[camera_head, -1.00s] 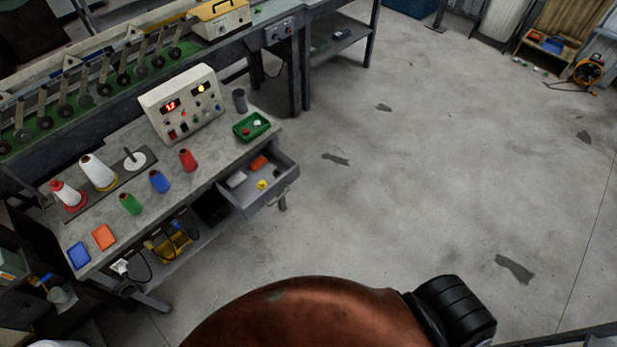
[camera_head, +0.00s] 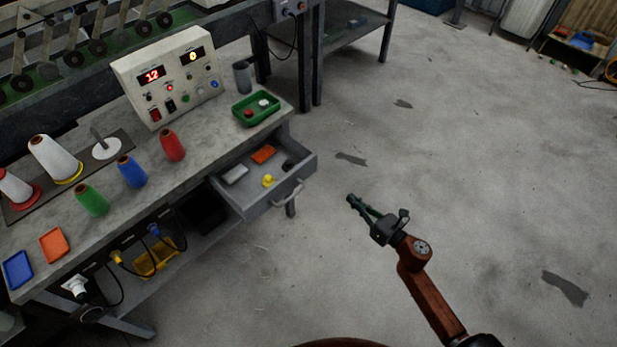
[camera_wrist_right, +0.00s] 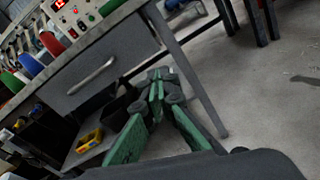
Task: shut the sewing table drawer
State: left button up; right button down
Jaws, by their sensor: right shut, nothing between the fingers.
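The sewing table drawer (camera_head: 247,200) is pulled out from the right end of the grey sewing table (camera_head: 205,172). An orange item (camera_head: 263,154), a pale block, a yellow item and a dark item lie inside it. Its bar handle (camera_head: 288,193) is on the front face; the handle also shows in the right wrist view (camera_wrist_right: 93,76). My right gripper (camera_head: 351,200) is shut and empty, to the right of the drawer front and apart from it. Its green fingers (camera_wrist_right: 157,85) show in the right wrist view. My left gripper is not in view.
On the tabletop are a control box (camera_head: 170,80), a green tray (camera_head: 256,108), a grey cup (camera_head: 242,76) and several thread cones. A yellow bin (camera_head: 155,257) sits on the shelf below. The floor to the right is clear.

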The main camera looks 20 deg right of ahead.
jog(key=a+r+n+y+b, duration=0.2)
jog(key=a+r+n, duration=0.1)
jog(key=n, duration=0.1)
jog(key=b, duration=0.2)
send_near(309, 169)
jog(key=x, duration=0.5)
jog(key=shift+w+a, duration=0.15)
jog(key=shift+w, duration=0.15)
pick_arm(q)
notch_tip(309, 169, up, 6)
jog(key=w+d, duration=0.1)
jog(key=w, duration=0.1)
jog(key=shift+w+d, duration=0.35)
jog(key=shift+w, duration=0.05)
pick_arm(e)
jog(key=shift+w+a, duration=0.25)
jog(key=shift+w, duration=0.35)
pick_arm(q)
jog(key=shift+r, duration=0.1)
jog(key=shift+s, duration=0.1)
pick_arm(e)
jog(key=shift+w, duration=0.1)
